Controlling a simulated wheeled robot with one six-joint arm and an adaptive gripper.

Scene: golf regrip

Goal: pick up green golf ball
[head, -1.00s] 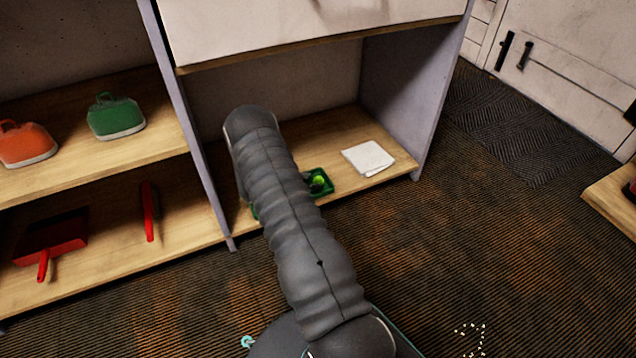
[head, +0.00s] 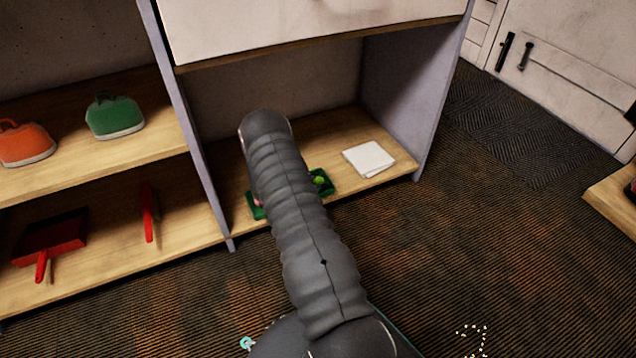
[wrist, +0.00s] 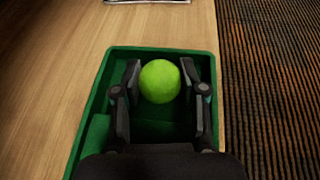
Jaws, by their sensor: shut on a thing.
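The green golf ball (wrist: 160,82) is bright yellow-green and sits between the two dark fingers of my gripper (wrist: 160,76) in the wrist view. The fingers are shut on it, one pad at each side. The ball is over the far end of a green tray (wrist: 96,132); I cannot tell whether it touches the tray floor. In the head view the ball (head: 319,180) shows just right of my arm, and the tray (head: 327,189) is partly hidden behind the arm. My gripper is hidden by the arm there.
The tray stands on a low wooden shelf (head: 345,135) under a white panel, between upright sides. A folded white cloth (head: 368,159) lies to its right. A small pink thing (head: 257,201) shows at the tray's left part.

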